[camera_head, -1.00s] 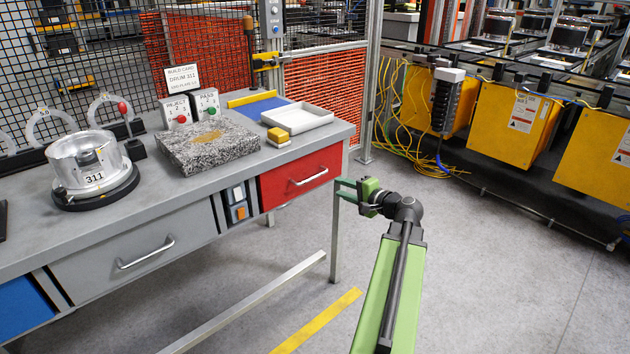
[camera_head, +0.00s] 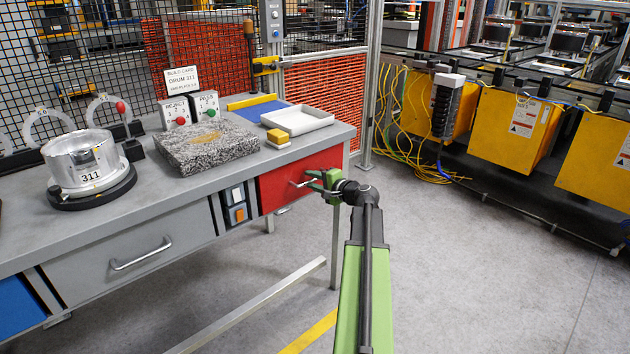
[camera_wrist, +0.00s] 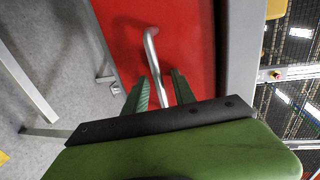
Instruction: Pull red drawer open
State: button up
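The red drawer (camera_head: 275,188) is at the right end of the grey bench, its front looking flush with the bench. It fills the middle of the wrist view (camera_wrist: 185,35). Its silver bar handle (camera_wrist: 152,52) runs lengthwise in the wrist view, its near end between the two green fingers. My gripper (camera_head: 312,181) is at the drawer front, over the right part of the handle. In the wrist view my gripper (camera_wrist: 159,86) is open, with a finger on each side of the bar and gaps showing. Whether a finger touches the bar is unclear.
A bench leg (camera_head: 336,250) stands below my gripper. The floor (camera_head: 470,260) to the right is clear.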

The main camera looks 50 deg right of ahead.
grip_shut()
dwell(1.2)
